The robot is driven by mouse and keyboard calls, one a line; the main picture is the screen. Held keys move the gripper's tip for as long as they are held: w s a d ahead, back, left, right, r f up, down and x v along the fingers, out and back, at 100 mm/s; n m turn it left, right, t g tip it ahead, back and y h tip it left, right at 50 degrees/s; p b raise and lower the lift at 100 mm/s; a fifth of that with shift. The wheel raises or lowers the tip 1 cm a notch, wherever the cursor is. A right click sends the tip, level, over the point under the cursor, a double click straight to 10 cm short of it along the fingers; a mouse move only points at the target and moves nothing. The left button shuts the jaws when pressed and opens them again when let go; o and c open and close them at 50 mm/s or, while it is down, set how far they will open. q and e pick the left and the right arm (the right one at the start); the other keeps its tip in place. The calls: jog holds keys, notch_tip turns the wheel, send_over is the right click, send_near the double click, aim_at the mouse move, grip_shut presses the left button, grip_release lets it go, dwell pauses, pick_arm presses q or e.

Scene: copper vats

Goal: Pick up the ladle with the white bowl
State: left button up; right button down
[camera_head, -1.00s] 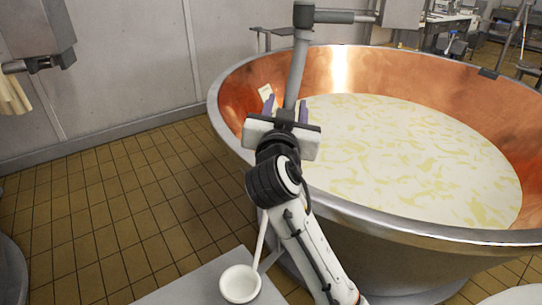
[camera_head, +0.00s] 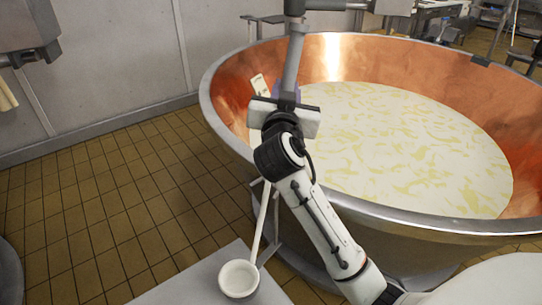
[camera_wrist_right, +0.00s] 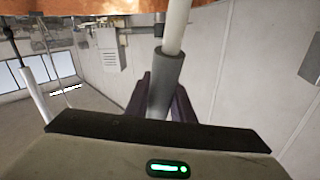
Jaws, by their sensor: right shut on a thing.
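The ladle's white bowl (camera_head: 239,279) is low in the head view, over the corner of a grey table. Its pale handle (camera_head: 262,215) rises from the bowl and goes behind my right arm. In line with it, a grey shaft (camera_head: 293,60) stands up beyond the gripper; the joining stretch is hidden. My right gripper (camera_head: 286,95) is beside the vat's left rim, shut on this shaft. In the right wrist view the purple fingers (camera_wrist_right: 165,105) close around a grey sleeve (camera_wrist_right: 164,85) on a white rod (camera_wrist_right: 177,25). My left gripper is not in view.
A large copper vat (camera_head: 230,95) of pale, curd-flecked liquid (camera_head: 410,145) fills the right side. The grey table corner (camera_head: 190,290) is at the bottom. Tiled floor (camera_head: 120,200) lies open at left, before a grey wall (camera_head: 100,70).

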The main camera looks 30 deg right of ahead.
jog(key=shift+r, duration=0.1)
pick_arm(q)
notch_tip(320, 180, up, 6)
jog(key=p, duration=0.6)
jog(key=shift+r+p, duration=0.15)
jog(key=shift+p, duration=0.15)
pick_arm(e)
notch_tip(320, 180, up, 17)
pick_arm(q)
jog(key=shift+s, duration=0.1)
